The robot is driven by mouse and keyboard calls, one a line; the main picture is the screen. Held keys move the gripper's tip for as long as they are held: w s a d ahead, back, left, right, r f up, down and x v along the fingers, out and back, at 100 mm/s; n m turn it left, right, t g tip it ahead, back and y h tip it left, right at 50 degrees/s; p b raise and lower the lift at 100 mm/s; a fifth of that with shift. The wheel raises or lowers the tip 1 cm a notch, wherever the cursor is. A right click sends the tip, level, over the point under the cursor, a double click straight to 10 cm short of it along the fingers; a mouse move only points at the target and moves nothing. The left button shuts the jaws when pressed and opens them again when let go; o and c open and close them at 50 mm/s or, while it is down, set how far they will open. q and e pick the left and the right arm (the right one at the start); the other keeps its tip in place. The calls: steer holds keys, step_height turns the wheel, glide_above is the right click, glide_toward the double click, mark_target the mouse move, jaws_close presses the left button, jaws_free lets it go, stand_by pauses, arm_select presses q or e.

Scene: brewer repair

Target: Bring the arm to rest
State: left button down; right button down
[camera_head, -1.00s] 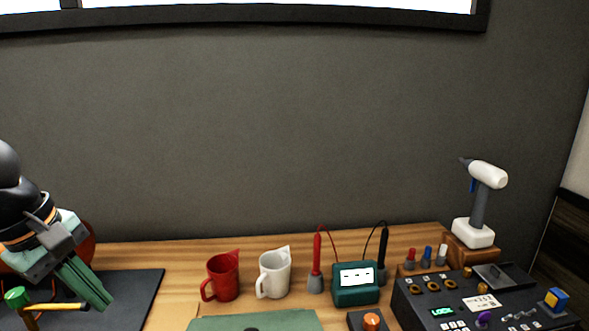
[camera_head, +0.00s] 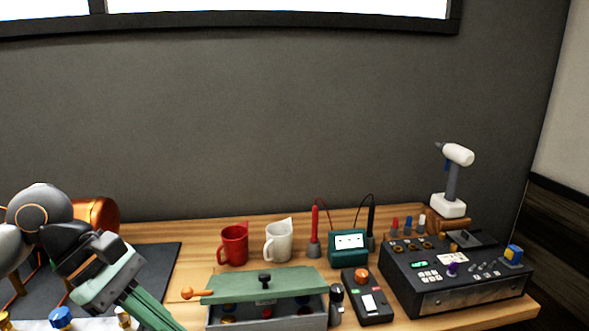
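My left arm comes in from the left, and my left gripper (camera_head: 150,312) is at the lower left, with its green fingers pointing down and right. The fingers lie close together in this view, and their tips run to the bottom edge, so I cannot tell whether they are open or shut. Nothing shows held in the visible part. The gripper is left of the green-lidded box (camera_head: 265,315) and in front of the dark mat (camera_head: 155,262). My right gripper is not in view.
On the wooden bench stand a red mug (camera_head: 233,246), a white mug (camera_head: 279,243), a green meter (camera_head: 348,250) with probes, and a black control panel (camera_head: 455,275). A white drill-like tool (camera_head: 457,155) stands at the back right. A copper-coloured vessel (camera_head: 98,214) is behind my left arm.

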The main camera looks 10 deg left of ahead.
arm_select(q)
steer(key=w+d+n+t+h, duration=0.4)
steer(key=d+n+t+h, duration=0.2)
steer(key=d+n+h, duration=0.9)
steer(key=w+a+f+n+t+y, duration=0.1)
steer(key=a+f+n+t+y, duration=0.35)
steer(key=f+n+y, duration=0.7)
steer(key=a+f+n+t+y, duration=0.5)
steer(key=f+n, duration=0.7)
steer(key=n, duration=0.7)
steer(key=s+f+n+g+y, duration=0.3)
steer(key=s+f+n+g, duration=0.4)
steer(key=s+f, duration=0.7)
step_height(320, 180, down, 3)
steer(key=shift+r+n, duration=0.1)
steer(key=shift+n, duration=0.55)
